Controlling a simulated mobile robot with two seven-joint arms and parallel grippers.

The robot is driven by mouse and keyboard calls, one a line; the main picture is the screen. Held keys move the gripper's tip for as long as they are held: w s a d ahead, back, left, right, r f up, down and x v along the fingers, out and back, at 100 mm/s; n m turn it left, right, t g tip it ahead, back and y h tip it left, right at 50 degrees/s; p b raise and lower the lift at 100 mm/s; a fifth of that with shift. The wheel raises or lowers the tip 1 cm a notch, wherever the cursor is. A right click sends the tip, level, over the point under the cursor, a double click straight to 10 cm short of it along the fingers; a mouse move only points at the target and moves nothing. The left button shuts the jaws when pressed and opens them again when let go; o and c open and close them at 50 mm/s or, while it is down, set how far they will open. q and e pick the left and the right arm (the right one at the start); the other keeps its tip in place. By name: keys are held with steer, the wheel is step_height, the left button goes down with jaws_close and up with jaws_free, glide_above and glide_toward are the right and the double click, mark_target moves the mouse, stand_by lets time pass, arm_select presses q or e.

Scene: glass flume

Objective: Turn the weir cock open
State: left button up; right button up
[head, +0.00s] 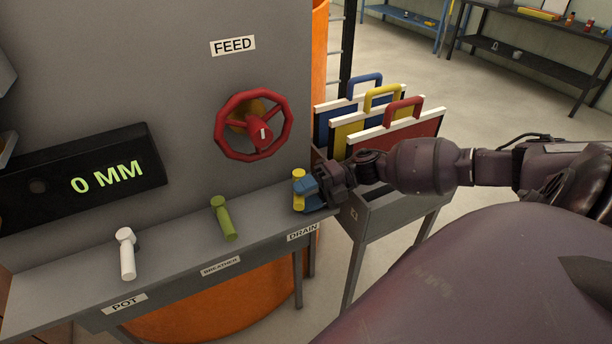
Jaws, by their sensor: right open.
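Three cock handles stand along a grey ledge: a white one (127,254) behind the POT label, a green one (224,218) behind a small label I cannot read surely, and a yellow one (298,188) behind the DRAIN label. I see no label that reads weir. My right gripper (309,191) is open, with its bluish fingers at the yellow handle. The near finger overlaps the handle's right side; I cannot tell whether they touch. My left gripper is not in view.
A red handwheel (225,138) sits under the FEED label on the grey panel. A black display (82,178) reads 0 MM. Blue, yellow and red handled plates (408,132) stand in a grey rack (385,208) close behind my right wrist. An orange tank (205,308) stands below the ledge.

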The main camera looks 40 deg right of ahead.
steer(key=shift+r, duration=0.1)
steer(key=o, duration=0.5)
steer(key=r, duration=0.3)
steer(key=w+r, duration=0.1)
steer(key=r, duration=0.2)
steer(key=r+p, duration=0.1)
steer(key=r, duration=0.3)
steer(key=shift+w+d, duration=0.15)
steer(key=shift+d, duration=0.1)
steer(key=shift+d+r, duration=0.1)
steer(key=shift+r, duration=0.85)
steer(key=c, duration=0.5)
steer(key=r, duration=0.1)
steer(key=s+a+r, duration=0.1)
steer(key=s+r, duration=0.1)
steer(key=r, duration=0.1)
steer(key=shift+s+a, duration=0.1)
steer(key=shift+a, duration=0.05)
steer(key=r, duration=0.2)
steer(key=w+r, duration=0.1)
steer(key=r, duration=0.1)
steer(key=shift+d, duration=0.35)
steer(key=shift+s, duration=0.1)
